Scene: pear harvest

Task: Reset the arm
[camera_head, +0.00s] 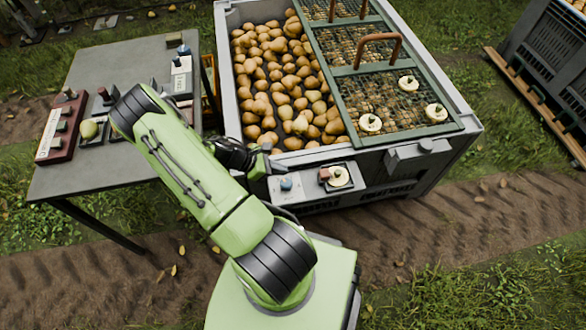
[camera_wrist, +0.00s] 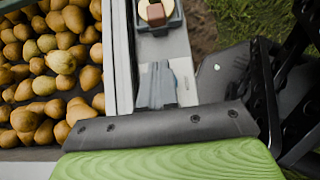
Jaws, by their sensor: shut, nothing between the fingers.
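My green arm reaches up and left in the head view. Its black gripper (camera_head: 262,163) is shut and empty, near the front edge of the grey bin (camera_head: 228,100). It is just left of a pale shelf (camera_head: 290,198) on the bin's front. On the shelf are a blue-grey piece (camera_head: 286,184) and a small dark tray (camera_head: 350,185) with a pale round item (camera_head: 339,176) and a reddish-brown block (camera_head: 324,174). In the wrist view the blue-grey piece (camera_wrist: 160,85) and block (camera_wrist: 157,14) show beyond my dark gripper parts; the fingertips are not clear there.
Many pears (camera_head: 285,85) fill the bin's left side. Green-framed mesh lids (camera_head: 390,90) with several pale round items cover its right side. A grey table (camera_head: 80,180) with small devices stands at left, under my arm. A dark crate (camera_head: 550,55) stands at right.

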